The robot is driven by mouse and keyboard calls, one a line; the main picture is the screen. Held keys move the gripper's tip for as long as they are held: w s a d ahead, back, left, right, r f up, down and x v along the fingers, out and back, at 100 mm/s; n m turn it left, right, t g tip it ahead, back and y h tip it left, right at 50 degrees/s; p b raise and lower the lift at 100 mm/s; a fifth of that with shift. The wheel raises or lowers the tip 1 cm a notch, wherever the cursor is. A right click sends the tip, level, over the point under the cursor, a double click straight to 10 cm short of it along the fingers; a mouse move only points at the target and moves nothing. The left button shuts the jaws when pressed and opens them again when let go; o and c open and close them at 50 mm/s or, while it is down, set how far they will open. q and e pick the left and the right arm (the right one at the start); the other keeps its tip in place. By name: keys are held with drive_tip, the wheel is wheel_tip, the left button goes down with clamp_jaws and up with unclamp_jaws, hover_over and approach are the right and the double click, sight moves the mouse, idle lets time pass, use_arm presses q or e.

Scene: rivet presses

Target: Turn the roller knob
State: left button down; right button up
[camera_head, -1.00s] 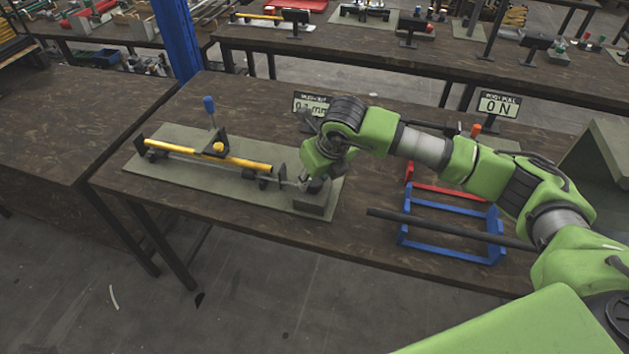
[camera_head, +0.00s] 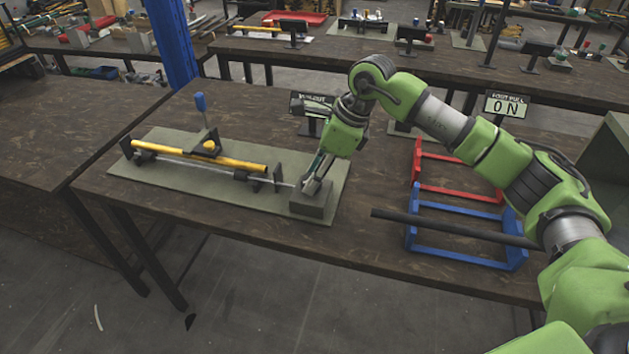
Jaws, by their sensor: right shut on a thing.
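A yellow roller tube (camera_head: 180,153) lies along a fixture on a grey-green base plate (camera_head: 185,190) on the near table. A thin rod (camera_head: 284,182) runs from the fixture's right end to a dark grey block (camera_head: 310,203) at the plate's right end. My right gripper (camera_head: 312,186) points down at the top of this block, its fingers together on something small there. The knob is hidden by the fingers, and I cannot make out its shape. My left gripper is not in view.
A blue-handled clamp (camera_head: 201,105) stands up behind the yellow tube. A "0 N" display (camera_head: 506,104) stands behind.

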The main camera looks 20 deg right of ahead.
drive_tip(key=shift+w+n+g+b, duration=0.1)
drive_tip(key=shift+n+g+b, duration=0.25)
drive_tip(key=shift+n, duration=0.65)
drive_tip(key=o, duration=1.1)
drive_tip(key=v, duration=1.2)
